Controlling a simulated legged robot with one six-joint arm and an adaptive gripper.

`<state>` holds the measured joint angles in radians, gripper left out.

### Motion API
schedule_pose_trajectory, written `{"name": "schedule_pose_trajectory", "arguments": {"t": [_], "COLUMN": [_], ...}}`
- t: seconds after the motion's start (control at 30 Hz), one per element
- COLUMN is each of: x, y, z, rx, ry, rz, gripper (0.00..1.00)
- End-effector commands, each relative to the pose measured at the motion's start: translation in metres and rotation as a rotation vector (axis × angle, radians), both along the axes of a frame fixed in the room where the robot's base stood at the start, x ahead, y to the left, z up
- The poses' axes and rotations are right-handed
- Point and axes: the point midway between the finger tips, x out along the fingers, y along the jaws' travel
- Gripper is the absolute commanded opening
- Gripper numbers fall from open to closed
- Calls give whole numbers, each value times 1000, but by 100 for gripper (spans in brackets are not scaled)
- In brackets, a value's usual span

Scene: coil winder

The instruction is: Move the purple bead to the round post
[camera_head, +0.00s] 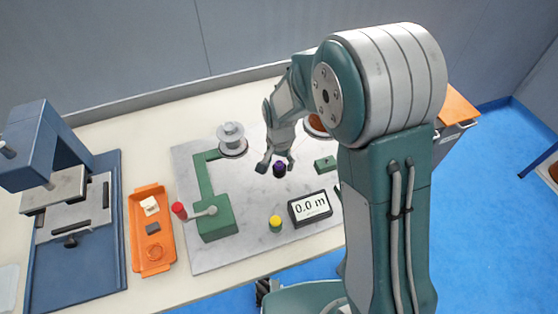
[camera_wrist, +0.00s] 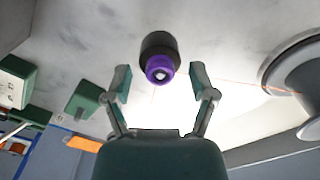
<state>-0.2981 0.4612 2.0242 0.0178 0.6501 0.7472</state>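The purple bead (camera_head: 279,170) appears as a small dark cylinder on the grey marbled plate, just below my gripper (camera_head: 276,161). In the wrist view the purple bead (camera_wrist: 160,68) is a purple ring with a pale centre at the end of a black cylinder. It lies ahead of and between the fingertips of my gripper (camera_wrist: 160,84). The fingers are spread apart, with a visible gap on each side of the bead and nothing held. I cannot tell for certain which part is the round post; a grey spool stands on an upright (camera_head: 231,136) at the back left.
A green bracket (camera_head: 214,222) with a red-tipped lever stands left. A yellow-topped cylinder (camera_head: 275,223), a display (camera_head: 310,207) and a green block (camera_head: 325,164) surround the bead. An orange tray (camera_head: 138,202) and a blue press (camera_head: 80,245) stand farther left. My arm hides the right side.

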Motion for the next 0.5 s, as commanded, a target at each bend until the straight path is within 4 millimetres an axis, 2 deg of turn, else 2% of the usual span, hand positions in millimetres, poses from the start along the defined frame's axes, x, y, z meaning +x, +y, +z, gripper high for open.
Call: {"name": "schedule_pose_trajectory", "arguments": {"t": [0.27, 0.37, 0.5], "x": [1, 1, 1], "y": [0, 0, 0], "z": [4, 15, 44], "rx": [0, 1, 1], "ry": [-2, -4, -6], "rz": [0, 0, 0], "gripper": [74, 74, 74]}}
